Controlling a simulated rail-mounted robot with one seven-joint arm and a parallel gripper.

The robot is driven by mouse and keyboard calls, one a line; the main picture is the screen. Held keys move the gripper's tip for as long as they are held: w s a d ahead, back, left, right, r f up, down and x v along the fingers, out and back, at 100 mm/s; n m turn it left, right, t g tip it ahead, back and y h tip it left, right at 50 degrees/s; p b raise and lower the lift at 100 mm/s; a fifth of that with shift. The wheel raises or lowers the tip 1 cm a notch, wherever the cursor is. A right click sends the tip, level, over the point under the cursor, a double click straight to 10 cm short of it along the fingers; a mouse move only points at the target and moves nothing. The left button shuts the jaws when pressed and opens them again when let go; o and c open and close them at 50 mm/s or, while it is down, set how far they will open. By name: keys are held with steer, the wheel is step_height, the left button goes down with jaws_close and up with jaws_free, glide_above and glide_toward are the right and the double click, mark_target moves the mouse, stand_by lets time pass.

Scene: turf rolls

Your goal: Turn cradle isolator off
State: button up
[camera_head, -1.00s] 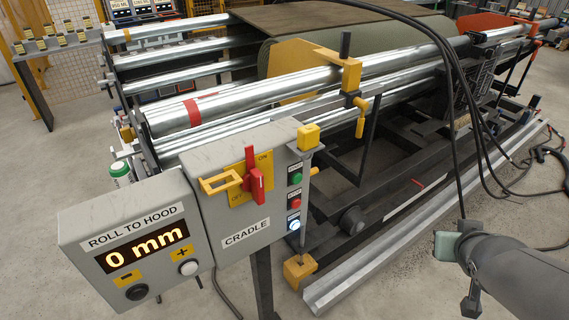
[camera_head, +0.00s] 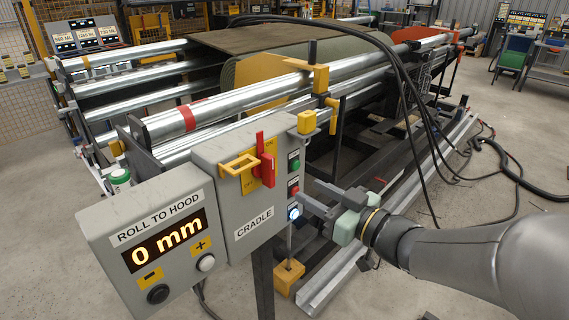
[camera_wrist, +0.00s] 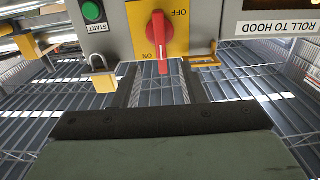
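The cradle isolator is a red handle (camera_head: 266,160) on a yellow plate (camera_head: 256,182), on the grey CRADLE box (camera_head: 215,152). The handle stands upright at the ON mark in the head view. In the wrist view, upside down, the red handle (camera_wrist: 158,35) points down to ON, with OFF at the top. My gripper (camera_head: 316,197) is at the right of the box, its fingers apart and empty. In the wrist view my gripper (camera_wrist: 160,82) has one finger on each side of the handle's line; the handle appears beyond the fingertips, not gripped.
A yellow hasp (camera_head: 238,164) sticks out left of the handle. Start (camera_head: 295,165) and red (camera_head: 293,190) buttons and a lit button (camera_head: 294,213) sit on the box's right face. A padlock (camera_wrist: 103,76) shows near the fingers. The ROLL TO HOOD display (camera_head: 157,245) reads 0 mm. Black cables (camera_head: 405,90) hang behind.

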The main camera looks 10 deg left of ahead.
mark_target(273, 171)
steer(key=x, duration=1.1)
steer(key=shift+w+a, duration=0.2)
steer(key=shift+a, duration=0.15)
jaws_close()
